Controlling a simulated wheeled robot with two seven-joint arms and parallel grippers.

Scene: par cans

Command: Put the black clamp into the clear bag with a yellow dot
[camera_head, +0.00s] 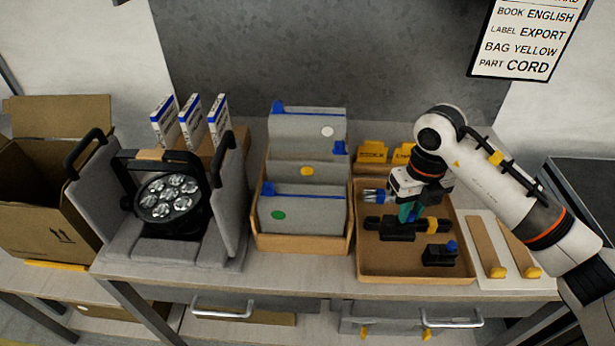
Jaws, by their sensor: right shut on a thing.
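My right gripper (408,213) reaches down into the brown tray (365,263). It is shut on a black piece (398,231) that looks like the black clamp; the fingers partly hide it. I cannot tell whether the piece touches the tray floor. A smaller black part with a blue knob (440,254) lies in front of it to the right. The clear bag with a yellow dot (285,172) stands in the middle of the bag rack, between a white-dot bag behind and a green-dot bag in front. My left gripper is out of view.
The bag rack (300,243) stands left of the tray. A par can (168,198) sits in grey foam further left, beside an open carton (45,205). Yellow-tipped strips (488,248) lie right of the tray. A sign (527,40) hangs behind.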

